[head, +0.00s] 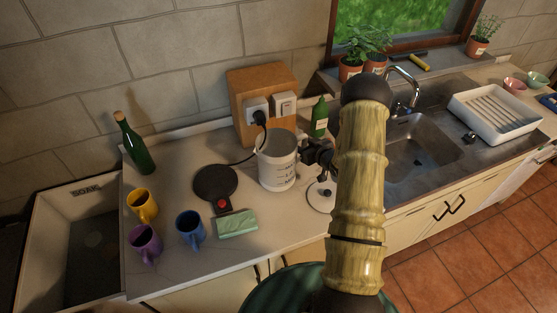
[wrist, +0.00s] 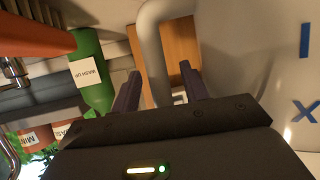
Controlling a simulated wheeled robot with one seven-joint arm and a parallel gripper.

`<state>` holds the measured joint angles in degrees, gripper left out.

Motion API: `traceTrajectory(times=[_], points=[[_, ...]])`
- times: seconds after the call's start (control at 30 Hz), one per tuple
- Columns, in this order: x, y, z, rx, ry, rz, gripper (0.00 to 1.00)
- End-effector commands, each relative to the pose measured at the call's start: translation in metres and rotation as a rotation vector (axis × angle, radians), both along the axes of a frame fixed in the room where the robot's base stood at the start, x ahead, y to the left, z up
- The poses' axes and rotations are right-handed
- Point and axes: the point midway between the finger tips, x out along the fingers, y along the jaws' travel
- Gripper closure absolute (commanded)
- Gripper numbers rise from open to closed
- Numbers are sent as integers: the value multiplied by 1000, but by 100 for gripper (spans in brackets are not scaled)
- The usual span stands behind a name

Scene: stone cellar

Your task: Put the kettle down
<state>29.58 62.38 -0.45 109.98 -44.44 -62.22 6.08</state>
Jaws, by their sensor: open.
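The white kettle (head: 277,168) stands upright on the counter, to the right of its round black base plate (head: 214,182) and apart from it. Dark markings show on its side. My gripper (head: 308,154) is at the kettle's right side. In the wrist view the kettle's body (wrist: 262,60) fills the right, and its pale handle (wrist: 153,50) passes between the two dark fingers of my gripper (wrist: 160,72). The fingers are open, with gaps beside the handle. My arm hides part of the counter right of the kettle.
A yellow mug (head: 142,205), a purple mug (head: 146,243), a blue mug (head: 190,228) and a green sponge (head: 237,223) lie left and front. A green bottle (head: 319,118) stands behind. A wooden box (head: 262,84) with sockets backs the kettle; the sink (head: 420,150) is right.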

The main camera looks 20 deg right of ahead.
Motion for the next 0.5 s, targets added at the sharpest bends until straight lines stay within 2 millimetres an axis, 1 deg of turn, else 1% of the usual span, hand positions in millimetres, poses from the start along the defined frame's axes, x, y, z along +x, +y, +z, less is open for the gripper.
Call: traceTrajectory(times=[0.43, 0.47, 0.5], points=[[0, 0, 0, 0, 0, 1, 55], [0, 0, 0, 0, 0, 1, 59], [0, 0, 0, 0, 0, 1, 67]])
